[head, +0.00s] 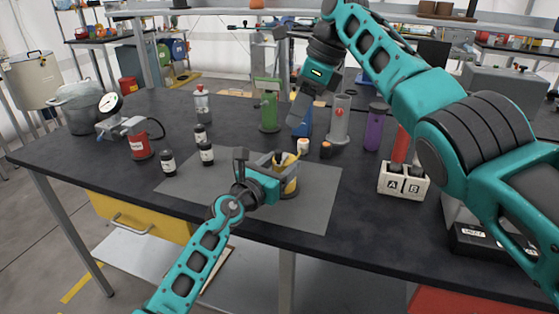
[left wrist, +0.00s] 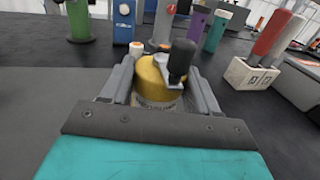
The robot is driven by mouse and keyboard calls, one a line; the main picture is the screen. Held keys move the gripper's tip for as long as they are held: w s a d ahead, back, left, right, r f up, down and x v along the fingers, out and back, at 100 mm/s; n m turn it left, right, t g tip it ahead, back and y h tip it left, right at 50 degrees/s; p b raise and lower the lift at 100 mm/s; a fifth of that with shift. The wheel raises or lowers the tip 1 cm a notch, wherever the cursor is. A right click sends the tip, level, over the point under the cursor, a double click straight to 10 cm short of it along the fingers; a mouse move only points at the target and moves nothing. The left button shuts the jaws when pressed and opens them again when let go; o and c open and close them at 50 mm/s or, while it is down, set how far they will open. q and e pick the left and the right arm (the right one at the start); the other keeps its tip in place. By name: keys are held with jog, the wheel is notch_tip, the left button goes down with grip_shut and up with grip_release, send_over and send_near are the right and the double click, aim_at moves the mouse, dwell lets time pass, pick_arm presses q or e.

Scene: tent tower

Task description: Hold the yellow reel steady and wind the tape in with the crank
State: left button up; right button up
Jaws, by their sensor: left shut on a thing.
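The yellow reel (head: 291,184) stands upright on the grey mat near the table's front edge. In the left wrist view the reel (left wrist: 149,78) sits between the two fingers of my left gripper (left wrist: 158,82), which is shut on its sides. The left gripper (head: 284,172) partly hides the reel in the head view. The crank (left wrist: 167,72) lies across the reel's top, its black knob (left wrist: 181,60) standing up on the right side. My right gripper (head: 298,108) hangs above the table behind the reel, apart from it; its finger gap is unclear. I cannot make out the tape.
Behind the reel are a green post (head: 268,112), a grey post (head: 340,122) and a purple cylinder (head: 375,128). A white A/B block (head: 403,181) stands right.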

jog(key=f+n, duration=0.1)
jog(key=n, duration=0.1)
jog(key=n+t+y, duration=0.1)
jog(key=n+y, duration=1.3)
jog(key=n, duration=2.1)
send_near(278, 151)
jog(key=a, duration=0.6)
jog(key=w+a, duration=0.1)
jog(key=a, duration=0.3)
jog(key=shift+f, duration=0.25)
